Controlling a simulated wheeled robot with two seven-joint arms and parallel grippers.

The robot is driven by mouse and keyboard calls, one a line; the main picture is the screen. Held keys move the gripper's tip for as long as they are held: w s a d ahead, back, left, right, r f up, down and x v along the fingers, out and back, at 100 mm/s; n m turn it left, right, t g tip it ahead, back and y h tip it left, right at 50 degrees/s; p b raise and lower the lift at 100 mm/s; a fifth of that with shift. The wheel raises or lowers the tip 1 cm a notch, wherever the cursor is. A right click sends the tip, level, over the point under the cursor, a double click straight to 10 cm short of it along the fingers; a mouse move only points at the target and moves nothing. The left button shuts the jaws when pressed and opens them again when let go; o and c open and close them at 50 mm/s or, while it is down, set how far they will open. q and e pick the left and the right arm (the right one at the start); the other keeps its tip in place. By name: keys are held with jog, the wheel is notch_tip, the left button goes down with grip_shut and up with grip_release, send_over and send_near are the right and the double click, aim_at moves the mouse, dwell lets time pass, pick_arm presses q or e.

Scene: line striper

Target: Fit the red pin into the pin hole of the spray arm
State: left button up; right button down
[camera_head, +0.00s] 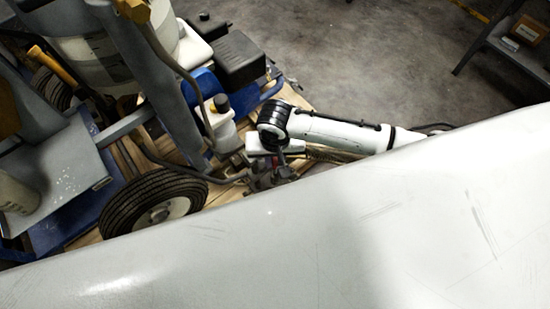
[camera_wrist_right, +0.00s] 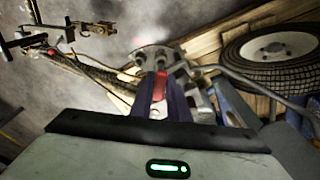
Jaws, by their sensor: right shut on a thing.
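The red pin (camera_wrist_right: 160,84) stands between the two dark fingers of my right gripper (camera_wrist_right: 157,98), which is shut on it in the right wrist view. Just beyond the fingertips is a grey metal bracket of the spray arm (camera_wrist_right: 152,56), close to the pin's far end. I cannot tell whether the pin touches it or has entered a hole. The pin hole is not clearly visible. In the head view my right gripper (camera_head: 272,158) is over the grey spray arm parts (camera_head: 266,176) beside the wheel; the pin is not clear there. My left gripper is not in view.
A black-tyred wheel (camera_head: 155,202) stands left of the spray arm; it also shows in the right wrist view (camera_wrist_right: 272,52). Hoses and the striper's blue frame (camera_head: 128,122) are close by. A shelf (camera_head: 508,45) stands far right. The lower head view is blocked.

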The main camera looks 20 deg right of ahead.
jog(key=shift+f, duration=0.25)
jog(key=shift+f, duration=0.1)
dwell(0.8)
jog(key=shift+r, duration=0.2)
jog(key=shift+w+r, duration=0.1)
jog(key=shift+r, duration=0.05)
dwell(0.8)
jog(key=shift+f, duration=0.35)
dwell(1.4)
jog(key=shift+r, duration=0.35)
jog(key=c, duration=1.7)
grip_release()
jog(key=shift+o, duration=0.4)
jog(key=shift+a+r, duration=0.1)
jog(key=shift+a, duration=0.1)
